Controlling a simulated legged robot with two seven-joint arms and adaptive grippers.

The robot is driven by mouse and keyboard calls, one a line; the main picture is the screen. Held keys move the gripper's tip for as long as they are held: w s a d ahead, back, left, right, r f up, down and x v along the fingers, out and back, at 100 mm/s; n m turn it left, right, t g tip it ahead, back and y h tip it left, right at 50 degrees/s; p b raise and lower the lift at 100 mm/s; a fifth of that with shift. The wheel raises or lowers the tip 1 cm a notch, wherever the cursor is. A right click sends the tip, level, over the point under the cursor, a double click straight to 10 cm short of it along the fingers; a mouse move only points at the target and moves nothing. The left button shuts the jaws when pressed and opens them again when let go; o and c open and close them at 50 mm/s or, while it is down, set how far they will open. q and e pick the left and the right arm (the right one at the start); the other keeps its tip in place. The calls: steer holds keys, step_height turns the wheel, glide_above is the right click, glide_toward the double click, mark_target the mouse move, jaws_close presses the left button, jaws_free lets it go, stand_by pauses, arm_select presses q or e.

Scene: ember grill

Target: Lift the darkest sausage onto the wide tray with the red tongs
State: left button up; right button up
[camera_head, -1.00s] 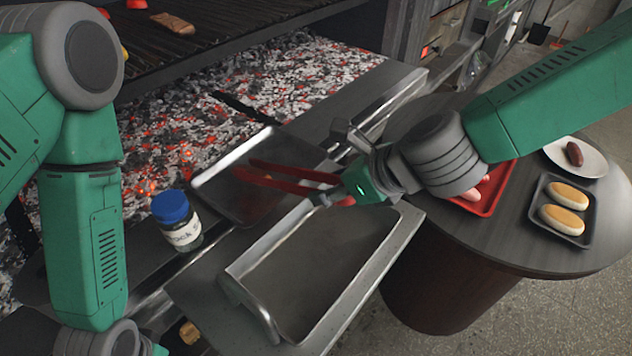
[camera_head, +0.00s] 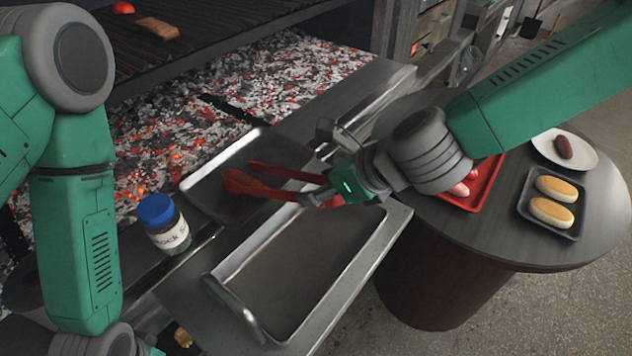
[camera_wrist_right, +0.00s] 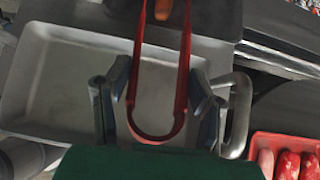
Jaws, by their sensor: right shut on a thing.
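My right gripper (camera_wrist_right: 155,108) is shut on the red tongs (camera_head: 288,173), around their bent end, as the right wrist view (camera_wrist_right: 154,137) shows. The two tong arms are apart and point left over the smaller dark tray (camera_head: 215,205). An orange-brown shape (camera_head: 245,186) shows at the tong tips; I cannot tell whether it is gripped. An orange-brown end also shows at the top of the right wrist view (camera_wrist_right: 232,5). The wide metal tray (camera_head: 373,240) is in front of the tongs, its floor empty. My left arm is at the left; its gripper is out of view.
A blue-capped stock jar (camera_head: 165,225) stands left of the trays. Glowing coals (camera_head: 190,135) lie behind, under a grill rack (camera_head: 200,40). On the round table (camera_head: 480,235) are a red tray (camera_head: 487,188) with sausages, a plate (camera_head: 590,160) with a dark sausage, and a bun tray (camera_head: 524,207).

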steer(key=a, duration=0.3)
steer(key=shift+s+a, duration=0.1)
steer(key=shift+s, duration=0.15)
steer(key=shift+a, duration=0.25)
steer(key=s+d+r, duration=0.1)
steer(key=s+d+r+p, duration=0.1)
steer(key=d, duration=0.1)
steer(key=s+d+p, duration=0.1)
steer(key=d, duration=0.1)
steer(key=shift+d+r, duration=0.2)
steer(key=shift+r, duration=0.2)
arm_select(q)
step_height(320, 180, up, 9)
steer(key=p, duration=0.7)
steer(key=shift+a, duration=0.35)
arm_select(e)
steer(key=v, duration=1)
steer(key=shift+d, duration=0.3)
